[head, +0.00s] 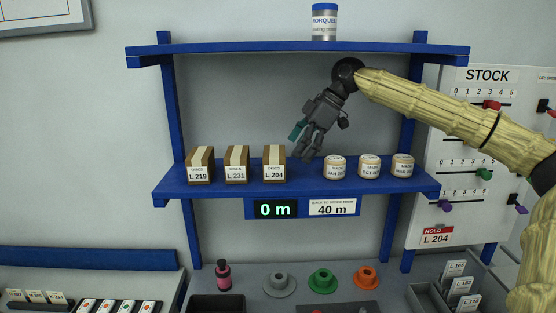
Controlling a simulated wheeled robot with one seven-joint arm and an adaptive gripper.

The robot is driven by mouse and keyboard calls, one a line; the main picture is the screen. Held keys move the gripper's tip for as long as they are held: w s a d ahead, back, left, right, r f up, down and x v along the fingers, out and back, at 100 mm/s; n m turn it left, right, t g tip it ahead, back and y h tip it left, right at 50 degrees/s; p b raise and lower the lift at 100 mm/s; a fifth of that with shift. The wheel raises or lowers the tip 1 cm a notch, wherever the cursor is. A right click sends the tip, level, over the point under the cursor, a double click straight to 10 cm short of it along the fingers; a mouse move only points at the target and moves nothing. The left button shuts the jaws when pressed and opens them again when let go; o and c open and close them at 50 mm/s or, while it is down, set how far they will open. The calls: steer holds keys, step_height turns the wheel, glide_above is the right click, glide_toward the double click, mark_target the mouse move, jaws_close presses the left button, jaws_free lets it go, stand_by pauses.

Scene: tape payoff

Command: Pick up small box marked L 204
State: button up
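The small box marked L 204 (274,165) is a brown box with a pale stripe over its top and a white label on its front. It stands upright on the blue middle shelf (375,192), rightmost in a row of three boxes. My gripper (303,144) hangs above and to the right of this box, pointing down and to the left. Its fingers look spread, with a teal pad showing on the left one, and nothing shows between them. The gripper appears apart from the box.
Similar boxes L 219 (200,166) and L 231 (236,165) stand left of it. Three round labelled containers (335,168) stand to the right. The upper shelf (240,48) spans overhead, bearing a jar (324,22). A red HOLD tag (437,235) on the stock board reads L 204.

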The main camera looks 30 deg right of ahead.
mark_target(275, 151)
steer(key=shift+w+a+r, duration=0.1)
steer(key=shift+w+a, duration=0.05)
steer(key=shift+a, duration=0.3)
steer(key=shift+w+a+r, duration=0.1)
steer(key=shift+w+a, duration=0.05)
steer(key=shift+a, duration=0.25)
steer(key=w+a+p, duration=0.1)
steer(key=a, duration=0.1)
steer(key=w+a+p, duration=0.1)
steer(key=shift+w+a, duration=0.2)
steer(key=shift+a, duration=0.15)
steer(key=shift+w+f+p, duration=0.15)
steer(key=shift+f+p, duration=0.55)
steer(key=shift+f, duration=0.05)
steer(key=shift+a, duration=0.15)
steer(key=c, duration=0.9)
